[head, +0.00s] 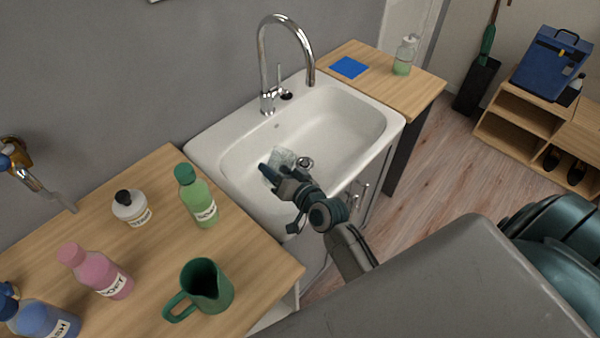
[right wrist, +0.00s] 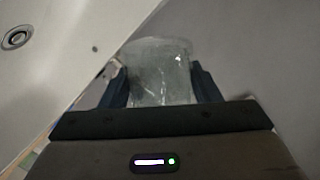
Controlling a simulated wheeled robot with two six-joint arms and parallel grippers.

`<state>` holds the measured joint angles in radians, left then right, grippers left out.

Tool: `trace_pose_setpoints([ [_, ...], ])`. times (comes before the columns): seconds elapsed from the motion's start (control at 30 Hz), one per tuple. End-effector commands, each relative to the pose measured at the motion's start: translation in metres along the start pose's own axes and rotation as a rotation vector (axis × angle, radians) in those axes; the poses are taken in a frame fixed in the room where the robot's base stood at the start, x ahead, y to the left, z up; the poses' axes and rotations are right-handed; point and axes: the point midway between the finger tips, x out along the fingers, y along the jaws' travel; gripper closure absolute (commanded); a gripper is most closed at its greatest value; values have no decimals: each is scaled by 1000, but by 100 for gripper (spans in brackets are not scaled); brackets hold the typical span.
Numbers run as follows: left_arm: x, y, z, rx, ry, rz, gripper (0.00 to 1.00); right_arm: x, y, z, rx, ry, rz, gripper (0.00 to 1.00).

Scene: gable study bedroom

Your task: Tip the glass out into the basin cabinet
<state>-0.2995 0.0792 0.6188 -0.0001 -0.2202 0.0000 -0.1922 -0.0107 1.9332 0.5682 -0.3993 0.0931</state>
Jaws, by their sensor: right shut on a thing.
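My right gripper (head: 277,174) is shut on a clear glass (head: 283,157) and holds it over the near left part of the white basin cabinet (head: 393,122). In the right wrist view the glass (right wrist: 160,72) sits between the two dark blue fingers (right wrist: 160,88). The glass looks tilted in the head view, but its exact angle is hard to tell. I cannot tell whether anything is in it. The basin's drain (head: 305,162) shows just right of the gripper, and in the right wrist view the drain (right wrist: 17,37) is at top left. My left gripper is not in view.
A chrome tap (head: 268,60) arches over the basin's back. The left counter (head: 150,215) holds a green bottle (head: 197,197), a white jar (head: 131,208), pink and blue bottles, and a green jug (head: 205,287). A blue cloth (head: 349,67) and a soap dispenser (head: 404,56) are on the right counter.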

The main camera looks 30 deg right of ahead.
Motion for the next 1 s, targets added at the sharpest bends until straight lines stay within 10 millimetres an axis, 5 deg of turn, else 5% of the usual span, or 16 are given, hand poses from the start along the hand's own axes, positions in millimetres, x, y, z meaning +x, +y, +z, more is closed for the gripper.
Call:
trace_pose_setpoints([
  [0.5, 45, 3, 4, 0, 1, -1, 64, -7, -38, 2, -491, 104, 24, 72],
  [1.0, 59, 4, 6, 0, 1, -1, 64, -10, -51, -2, -664, 138, 33, 72],
])
